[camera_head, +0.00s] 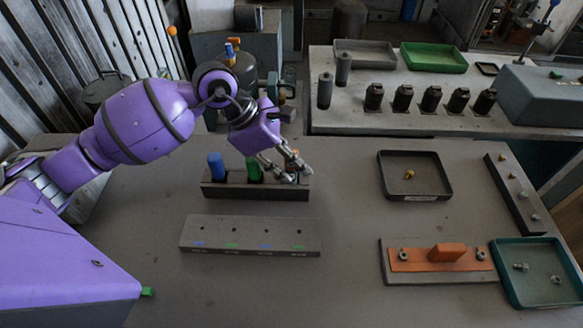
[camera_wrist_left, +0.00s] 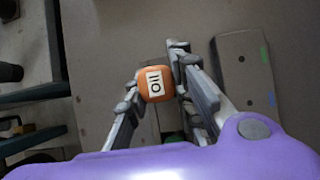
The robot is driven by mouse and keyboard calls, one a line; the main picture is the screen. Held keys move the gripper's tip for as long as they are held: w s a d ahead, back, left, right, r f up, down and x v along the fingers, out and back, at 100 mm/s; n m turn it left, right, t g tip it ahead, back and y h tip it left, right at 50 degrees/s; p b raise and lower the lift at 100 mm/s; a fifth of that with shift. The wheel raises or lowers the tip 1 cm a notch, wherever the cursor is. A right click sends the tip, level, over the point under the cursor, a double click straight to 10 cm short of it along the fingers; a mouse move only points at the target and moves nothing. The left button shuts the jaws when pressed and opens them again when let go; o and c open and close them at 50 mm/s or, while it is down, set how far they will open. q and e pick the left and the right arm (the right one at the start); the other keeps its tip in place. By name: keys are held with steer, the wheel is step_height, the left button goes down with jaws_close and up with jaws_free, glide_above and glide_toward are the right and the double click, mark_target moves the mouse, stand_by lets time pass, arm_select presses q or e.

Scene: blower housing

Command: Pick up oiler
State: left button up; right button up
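The oiler (camera_wrist_left: 155,83), orange-topped with a white label reading OIL, shows from above in the left wrist view, between the two fingers of my left gripper (camera_wrist_left: 157,82). The fingers sit close on both sides of it; I cannot tell whether they press on it. In the head view my left gripper (camera_head: 284,165) points down over the right part of a dark rack (camera_head: 255,193), and the oiler is hidden there by the fingers. A blue cylinder (camera_head: 216,166) and a green cylinder (camera_head: 253,170) stand in the rack to the left. My right gripper is not in view.
A grey block with holes (camera_head: 250,236) lies in front of the rack. To the right are a dark tray (camera_head: 415,192), a plate with an orange part (camera_head: 440,258) and a teal tray (camera_head: 537,290). A bench (camera_head: 440,120) stands behind. The table's middle is clear.

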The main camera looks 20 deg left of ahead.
arm_select(q)
jaws_close()
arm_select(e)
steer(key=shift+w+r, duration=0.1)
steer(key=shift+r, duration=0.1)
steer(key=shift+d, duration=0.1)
arm_select(q)
steer(key=shift+r, duration=0.15)
steer(key=shift+r, duration=0.6)
steer(key=s+d+r, duration=0.6)
steer(key=s+r, duration=0.5)
steer(key=s, duration=0.1)
steer(key=shift+s+r+b, duration=0.3)
steer(key=shift+s+b, duration=0.05)
steer(key=shift+b, duration=0.1)
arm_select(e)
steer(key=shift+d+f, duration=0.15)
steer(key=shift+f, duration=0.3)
